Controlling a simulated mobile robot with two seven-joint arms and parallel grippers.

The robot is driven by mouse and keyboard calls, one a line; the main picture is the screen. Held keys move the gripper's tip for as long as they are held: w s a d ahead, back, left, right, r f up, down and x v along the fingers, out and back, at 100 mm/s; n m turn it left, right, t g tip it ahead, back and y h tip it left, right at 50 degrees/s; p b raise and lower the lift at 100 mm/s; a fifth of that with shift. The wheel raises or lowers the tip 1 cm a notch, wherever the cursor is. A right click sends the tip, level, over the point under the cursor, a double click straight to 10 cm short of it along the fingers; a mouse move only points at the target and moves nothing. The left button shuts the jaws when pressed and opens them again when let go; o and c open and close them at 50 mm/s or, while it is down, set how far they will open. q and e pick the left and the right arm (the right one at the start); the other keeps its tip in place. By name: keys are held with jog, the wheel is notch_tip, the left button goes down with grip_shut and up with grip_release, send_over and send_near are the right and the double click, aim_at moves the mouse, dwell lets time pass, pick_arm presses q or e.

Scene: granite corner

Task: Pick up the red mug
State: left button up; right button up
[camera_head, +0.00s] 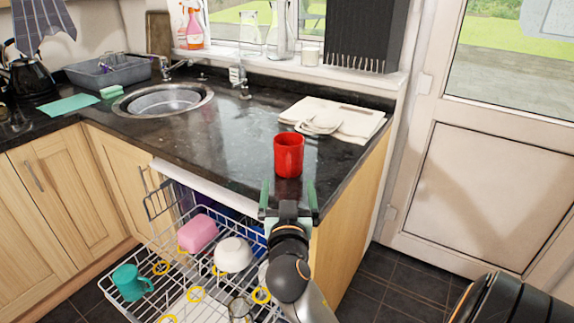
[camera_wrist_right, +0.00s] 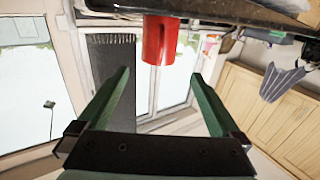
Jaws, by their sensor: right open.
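The red mug (camera_head: 288,156) stands upright on the dark granite counter (camera_head: 215,150), near its front right corner. Its handle faces the front, toward me. My right gripper (camera_head: 289,190) is open and empty, just in front of the mug at the counter's front edge. In the right wrist view, the mug (camera_wrist_right: 160,40) shows upside down beyond and between the two green fingers of the open gripper (camera_wrist_right: 160,82). The fingers look apart from the mug. My left gripper is not in view.
A folded cloth with pale items (camera_head: 333,119) lies behind the mug. A sink (camera_head: 163,101) is further left. Below the counter, an open dishwasher rack holds a pink container (camera_head: 198,232), a white bowl (camera_head: 233,255) and a teal mug (camera_head: 131,281). Counter left of the mug is clear.

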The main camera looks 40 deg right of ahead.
aim_at(289, 164)
jog(key=x, duration=0.3)
jog(key=p+x, duration=0.1)
jog(key=x, duration=0.2)
jog(key=shift+w+d+r, duration=0.1)
jog(key=shift+d+r, duration=0.1)
jog(key=shift+d, duration=0.1)
jog(key=shift+p+x, duration=0.5)
jog(key=shift+x, duration=2.45)
grip_shut()
